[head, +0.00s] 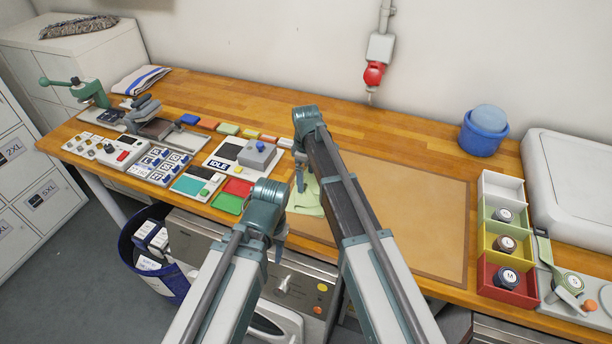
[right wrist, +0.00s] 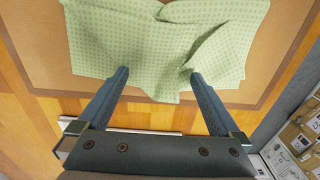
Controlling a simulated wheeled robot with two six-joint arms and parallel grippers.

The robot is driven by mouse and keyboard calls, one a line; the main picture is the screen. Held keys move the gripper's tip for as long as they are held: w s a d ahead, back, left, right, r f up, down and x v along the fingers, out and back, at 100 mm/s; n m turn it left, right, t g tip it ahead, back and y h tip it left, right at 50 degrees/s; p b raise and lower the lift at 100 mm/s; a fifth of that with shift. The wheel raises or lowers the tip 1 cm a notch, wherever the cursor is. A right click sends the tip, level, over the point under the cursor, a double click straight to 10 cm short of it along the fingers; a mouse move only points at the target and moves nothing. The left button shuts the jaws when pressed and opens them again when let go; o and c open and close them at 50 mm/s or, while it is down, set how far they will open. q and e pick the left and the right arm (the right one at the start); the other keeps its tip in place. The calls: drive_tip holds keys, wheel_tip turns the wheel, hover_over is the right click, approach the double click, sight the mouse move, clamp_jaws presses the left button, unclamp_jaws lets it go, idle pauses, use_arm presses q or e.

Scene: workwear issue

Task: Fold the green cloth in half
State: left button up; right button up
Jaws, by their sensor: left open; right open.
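The green cloth (right wrist: 165,45) is pale with a fine dotted pattern. It lies wrinkled on the brown mat (head: 420,215), with creases and an uneven near edge in the right wrist view. In the head view only part of the cloth (head: 306,200) shows between my arms; the rest is hidden. My right gripper (right wrist: 158,77) is open, its two fingertips at the cloth's near edge with nothing clamped between them. It also shows in the head view (head: 300,182) above the cloth. My left gripper (head: 279,243) is open and empty at the table's front edge, nearer than the cloth.
A blue tub (head: 483,132) is behind. The mat's right part is clear.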

drive_tip(key=shift+w+a, duration=0.4)
drive_tip(key=shift+a, duration=0.45)
drive_tip(key=shift+w+a, duration=0.4)
drive_tip(key=shift+a, duration=0.45)
wheel_tip(320, 180, up, 9)
drive_tip(key=p, duration=0.9)
drive_tip(key=s+d+m, duration=0.6)
drive_tip(key=s+d, duration=0.2)
drive_tip(key=s, duration=0.4)
drive_tip(key=s+d+m, duration=0.7)
drive_tip(key=s, duration=0.4)
drive_tip(key=s+a+f+n+b, duration=0.1)
drive_tip(key=s+a+n, duration=0.1)
drive_tip(key=a, duration=0.3)
drive_tip(key=s+a+f+n+h+b, duration=0.1)
drive_tip(key=s+a+f+n+b, duration=0.1)
drive_tip(key=a, duration=0.3)
drive_tip(key=shift+s+a+f, duration=0.2)
drive_tip(key=shift+s+a, duration=0.2)
drive_tip(key=shift+s, duration=0.25)
